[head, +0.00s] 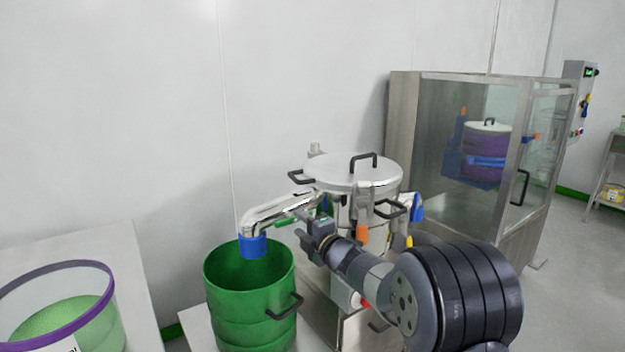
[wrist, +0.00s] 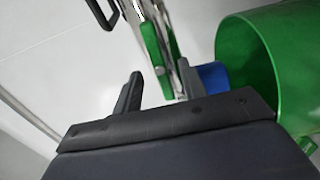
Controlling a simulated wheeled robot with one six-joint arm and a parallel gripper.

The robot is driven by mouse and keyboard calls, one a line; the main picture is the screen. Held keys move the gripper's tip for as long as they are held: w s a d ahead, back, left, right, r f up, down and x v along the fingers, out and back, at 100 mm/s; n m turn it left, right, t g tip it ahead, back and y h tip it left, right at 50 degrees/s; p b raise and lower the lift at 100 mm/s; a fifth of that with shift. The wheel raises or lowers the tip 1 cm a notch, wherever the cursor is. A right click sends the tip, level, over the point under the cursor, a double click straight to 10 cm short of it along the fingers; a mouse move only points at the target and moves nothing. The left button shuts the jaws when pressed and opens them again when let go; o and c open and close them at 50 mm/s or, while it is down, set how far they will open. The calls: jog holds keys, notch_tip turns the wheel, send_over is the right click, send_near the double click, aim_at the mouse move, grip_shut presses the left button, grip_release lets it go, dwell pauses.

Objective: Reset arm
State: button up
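My gripper (head: 303,222) is at the end of my arm, in front of the steel vessel (head: 345,183) and just right of its bent outlet pipe (head: 275,212). In the wrist view my gripper (wrist: 160,72) shows two dark fingers standing apart with nothing clamped between them. A green lever (wrist: 153,55) on the pipe lies just beyond the fingertips; whether they touch it I cannot tell. The lever is partly hidden by my gripper in the head view. The blue pipe end (head: 253,245) points down over the open green drum (head: 250,300).
A clear tub with a purple rim (head: 60,274) holding green material stands on a white table (head: 135,295) at the left. A glass-walled steel cabinet (head: 400,125) with a purple drum (head: 485,150) inside stands at the right. Open floor lies at the far right.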

aim_at(296, 221)
jog(key=x, duration=0.4)
jog(key=shift+p, duration=0.35)
